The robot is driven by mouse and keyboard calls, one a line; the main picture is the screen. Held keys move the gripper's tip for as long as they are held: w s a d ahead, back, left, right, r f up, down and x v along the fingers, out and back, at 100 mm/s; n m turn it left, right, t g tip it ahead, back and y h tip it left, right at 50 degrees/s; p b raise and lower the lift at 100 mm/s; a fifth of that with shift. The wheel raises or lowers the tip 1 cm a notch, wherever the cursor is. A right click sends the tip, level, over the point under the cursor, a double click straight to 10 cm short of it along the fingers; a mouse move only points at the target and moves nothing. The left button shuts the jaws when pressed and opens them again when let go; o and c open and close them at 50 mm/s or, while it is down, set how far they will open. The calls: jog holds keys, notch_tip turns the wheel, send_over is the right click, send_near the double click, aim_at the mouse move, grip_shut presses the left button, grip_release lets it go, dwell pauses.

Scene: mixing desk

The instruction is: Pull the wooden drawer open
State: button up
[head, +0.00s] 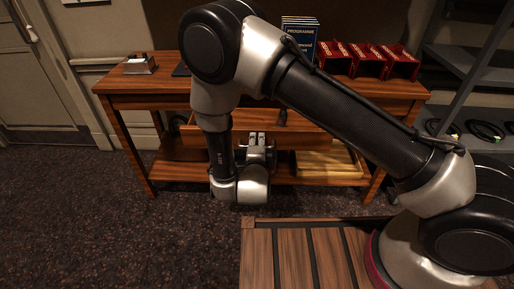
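The wooden drawer (308,138) is under the desk top, and its front stands out from the desk. Part of its inside shows above the front, so it is at least partly open. A small dark thing (282,117) shows above the front's edge; I cannot tell what it is. My gripper (257,138) is at the middle of the drawer front, with its fingers pointing towards it. The fingertips look close together. No handle can be made out; the gripper would cover one there. I cannot tell whether the fingers hold anything.
The wooden desk (150,101) carries a small metal box (140,64), blue programmes (299,35) and several red holders (368,60). A light wooden tray (330,163) lies on the lower shelf. A grey rack (470,70) with cables stands right. Carpet (90,220) at left is clear.

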aim_at(257, 139)
jog(key=o, duration=1.4)
jog(key=r, duration=0.7)
jog(key=shift+w, duration=0.3)
jog(key=shift+r, duration=0.35)
jog(key=shift+s+r, duration=0.4)
jog(key=shift+r, duration=0.2)
jog(key=shift+c, duration=1.1)
jog(key=shift+w+f, duration=0.1)
jog(key=shift+f, duration=0.1)
jog(key=c, duration=1.1)
jog(key=shift+o, duration=1.1)
notch_tip(257, 139, down, 8)
jog(key=s, duration=0.1)
jog(key=shift+s+f+n, duration=0.2)
jog(key=shift+n, duration=0.2)
jog(key=shift+w+f, duration=0.25)
jog(key=shift+w, duration=0.05)
jog(key=shift+m, duration=0.4)
jog(key=x, duration=0.7)
jog(key=shift+w+r, duration=0.25)
jog(key=shift+w, duration=0.15)
